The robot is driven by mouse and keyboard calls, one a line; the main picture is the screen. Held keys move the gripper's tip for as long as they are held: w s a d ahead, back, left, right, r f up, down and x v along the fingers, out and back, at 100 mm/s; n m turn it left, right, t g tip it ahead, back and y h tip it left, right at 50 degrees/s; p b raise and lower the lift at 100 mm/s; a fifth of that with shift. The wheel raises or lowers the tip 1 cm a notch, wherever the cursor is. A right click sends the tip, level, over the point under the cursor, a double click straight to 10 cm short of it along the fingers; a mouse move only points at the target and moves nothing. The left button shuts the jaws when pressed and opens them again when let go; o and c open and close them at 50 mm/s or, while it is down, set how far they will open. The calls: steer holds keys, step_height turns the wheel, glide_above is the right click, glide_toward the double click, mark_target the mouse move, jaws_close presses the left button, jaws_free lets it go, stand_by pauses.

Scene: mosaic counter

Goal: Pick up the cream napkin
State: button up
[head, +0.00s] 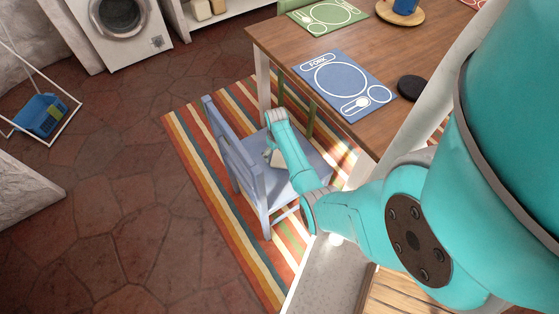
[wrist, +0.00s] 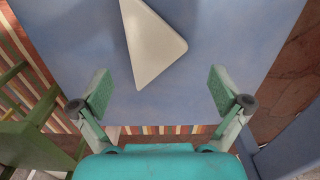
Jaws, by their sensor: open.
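The cream napkin (wrist: 150,42) is a folded triangle lying on the blue chair seat (wrist: 220,45) in the wrist view. Its upper end runs out of the top of that view. My gripper (wrist: 160,92) is open and empty, its two green-padded fingers wide apart, with the napkin's lower tip lying between and just beyond them. I cannot tell the exact height of the fingers above the seat. In the head view the napkin (head: 275,158) is mostly hidden behind my arm, and only a small pale part shows beside my gripper (head: 275,118) over the chair.
The chair's back (head: 236,160) rises at the left of the seat. The wooden table (head: 290,55) stands close behind, with a blue placemat (head: 343,85) and a black round coaster (head: 410,88). A green chair (wrist: 30,140) is near my gripper's left. A striped rug (head: 200,150) lies below.

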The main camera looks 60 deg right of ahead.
mark_target(278, 161)
steer(key=shift+s+f, duration=0.1)
steer(key=shift+f, duration=2.45)
steer(key=c, duration=0.8)
